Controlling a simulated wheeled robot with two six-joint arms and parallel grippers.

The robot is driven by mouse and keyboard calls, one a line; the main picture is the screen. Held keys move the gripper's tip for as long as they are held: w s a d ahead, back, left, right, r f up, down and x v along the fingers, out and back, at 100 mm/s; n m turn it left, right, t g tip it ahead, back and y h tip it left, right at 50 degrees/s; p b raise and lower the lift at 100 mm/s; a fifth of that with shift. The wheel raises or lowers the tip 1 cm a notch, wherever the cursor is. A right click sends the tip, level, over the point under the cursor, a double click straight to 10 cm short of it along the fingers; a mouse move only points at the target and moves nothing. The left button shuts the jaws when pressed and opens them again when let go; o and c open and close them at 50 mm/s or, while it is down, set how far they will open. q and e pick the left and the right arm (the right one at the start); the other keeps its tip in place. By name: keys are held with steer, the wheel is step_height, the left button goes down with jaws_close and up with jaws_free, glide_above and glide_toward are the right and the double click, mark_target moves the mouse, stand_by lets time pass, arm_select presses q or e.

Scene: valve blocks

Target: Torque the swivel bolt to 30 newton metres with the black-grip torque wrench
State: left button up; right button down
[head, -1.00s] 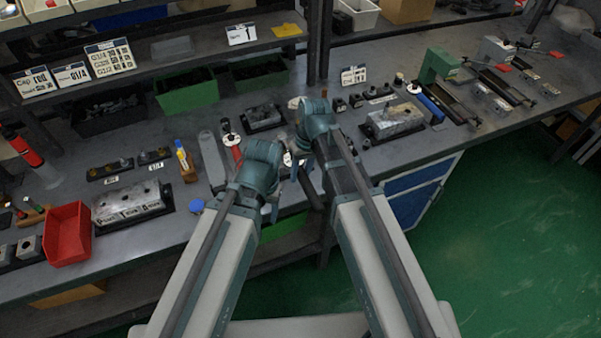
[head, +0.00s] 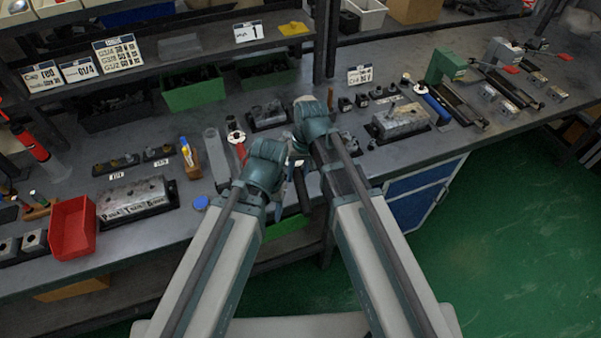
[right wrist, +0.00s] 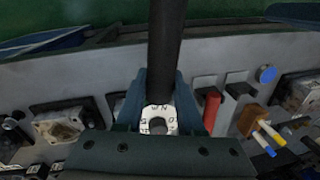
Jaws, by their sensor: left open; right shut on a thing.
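My right gripper (right wrist: 160,105) is shut on the black-grip torque wrench (right wrist: 164,50). Its black grip runs up from the fingers in the right wrist view, and a white lettered dial sits between them. In the head view the black grip (head: 301,190) hangs down over the bench's front edge, beside my left gripper (head: 273,208). The left gripper is open, its fingers partly hidden by its own arm; I cannot tell whether it touches the grip. A grey valve block (head: 400,121) stands in a black tray on the right. I cannot make out the swivel bolt.
A red-grip tool (head: 240,151) with a white dial lies left of my grippers, and a blue-grip one (head: 437,107) lies right. Another metal block (head: 267,114) stands behind my arms. A red bin (head: 72,228) and a long block (head: 136,201) are at left.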

steer(key=shift+a, duration=0.1)
stand_by(0.3)
steer(key=shift+s+a+m, duration=0.1)
steer(key=shift+a+m, duration=0.9)
steer(key=shift+a, duration=0.15)
steer(key=shift+a, duration=0.15)
